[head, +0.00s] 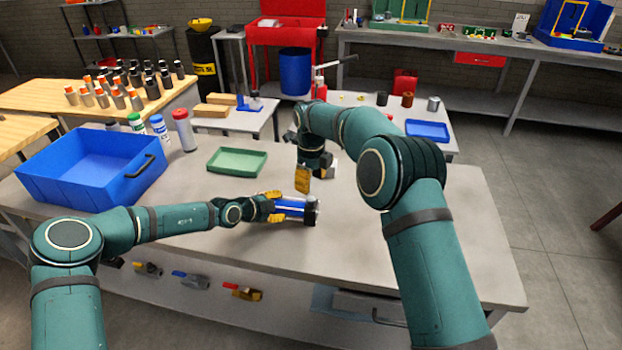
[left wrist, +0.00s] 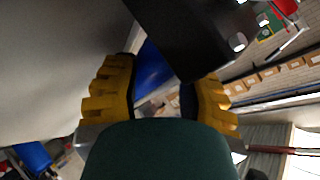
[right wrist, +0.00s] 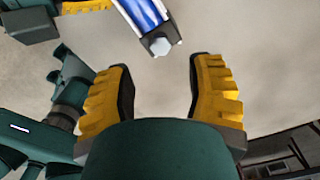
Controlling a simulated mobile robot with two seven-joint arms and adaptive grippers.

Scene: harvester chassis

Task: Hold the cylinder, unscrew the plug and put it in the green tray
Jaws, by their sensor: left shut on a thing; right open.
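The cylinder (head: 290,208) is a blue and silver tube with dark end parts, held lying above the grey workbench. My left gripper (head: 272,206) is shut on it. In the left wrist view its blue body (left wrist: 150,65) lies between the yellow fingers. The plug (right wrist: 160,46) is a pale hex piece on the cylinder's dark end block in the right wrist view. My right gripper (right wrist: 160,90) is open and empty, its fingers apart from the plug. In the head view the right gripper (head: 305,180) is just above and behind the cylinder. The green tray (head: 238,162) is empty, behind the left gripper.
A large blue bin (head: 92,168) stands at the bench's left, with several bottles (head: 184,130) behind it. The bench's right part is clear. A rear table carries a blue tray (head: 428,130) and small parts. Valves hang along the bench's front.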

